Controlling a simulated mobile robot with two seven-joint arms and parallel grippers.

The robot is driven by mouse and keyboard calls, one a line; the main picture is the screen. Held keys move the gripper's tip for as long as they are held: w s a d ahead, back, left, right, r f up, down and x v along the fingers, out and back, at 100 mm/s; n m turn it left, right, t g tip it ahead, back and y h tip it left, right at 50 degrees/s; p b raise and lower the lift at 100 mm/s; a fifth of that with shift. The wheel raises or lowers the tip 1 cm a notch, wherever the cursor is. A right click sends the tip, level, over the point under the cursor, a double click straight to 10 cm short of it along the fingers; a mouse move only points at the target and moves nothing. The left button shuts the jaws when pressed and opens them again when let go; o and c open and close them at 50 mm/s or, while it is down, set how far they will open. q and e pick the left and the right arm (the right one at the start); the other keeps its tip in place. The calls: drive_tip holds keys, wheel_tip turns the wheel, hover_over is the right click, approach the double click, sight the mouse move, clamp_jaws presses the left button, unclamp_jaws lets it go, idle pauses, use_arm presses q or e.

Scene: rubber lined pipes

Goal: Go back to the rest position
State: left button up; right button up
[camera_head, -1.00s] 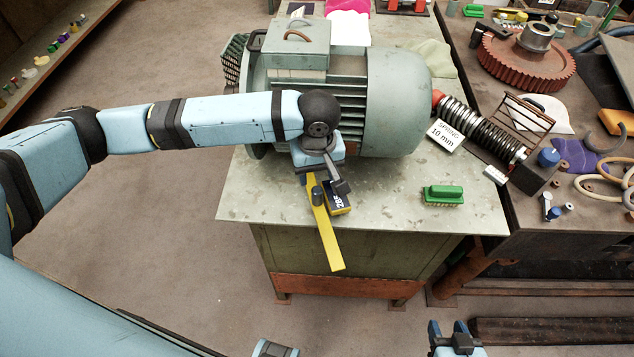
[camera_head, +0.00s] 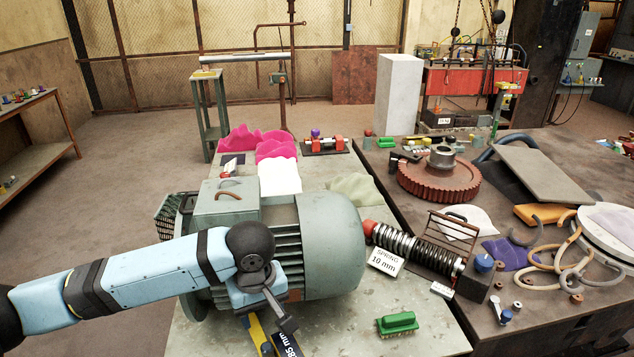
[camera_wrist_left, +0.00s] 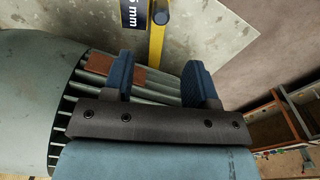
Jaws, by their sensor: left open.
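My left arm comes in from the left, in front of the big grey-green motor (camera_head: 335,240) on the workbench. My left gripper (camera_head: 268,300) is open, low beside the motor's near side. In the left wrist view its two blue fingers (camera_wrist_left: 160,78) are apart with nothing between them. A yellow bar (camera_wrist_left: 156,45) with a dark label block (camera_wrist_left: 131,14) lies on the bench just beyond the fingertips. In the head view the yellow bar (camera_head: 258,335) and the label block (camera_head: 288,341) are partly cut off by the bottom edge. My right gripper is not in view.
A coil spring (camera_head: 415,247) with a "SPRING 10 mm" card (camera_head: 383,262) lies right of the motor. A green brush (camera_head: 397,323) sits at the bench front. A red gear (camera_head: 438,180) and several rings occupy the right table. Open floor (camera_head: 110,170) lies to the left.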

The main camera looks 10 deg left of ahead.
use_arm(q)
drive_tip(key=s+d+f+m+t+h, duration=0.2)
drive_tip(key=s+d+f+m+h, duration=0.3)
drive_tip(key=s, duration=0.4)
drive_tip(key=s+a+f+m+t+y, duration=0.1)
drive_tip(key=s+a+f+m+y, duration=0.15)
drive_tip(key=s+a, duration=0.5)
drive_tip(key=s+a+f+m+t+y, duration=0.1)
drive_tip(key=s+a+f+y, duration=0.15)
drive_tip(key=s+a, duration=0.45)
drive_tip(key=w+d+f+t+h+p, duration=0.3)
drive_tip(key=w+d+f+t+p, duration=0.2)
drive_tip(key=f, duration=0.3)
drive_tip(key=shift+w+f+m+t, duration=0.2)
drive_tip(key=shift+w+m+t, duration=0.25)
drive_tip(key=shift+w+t, duration=0.35)
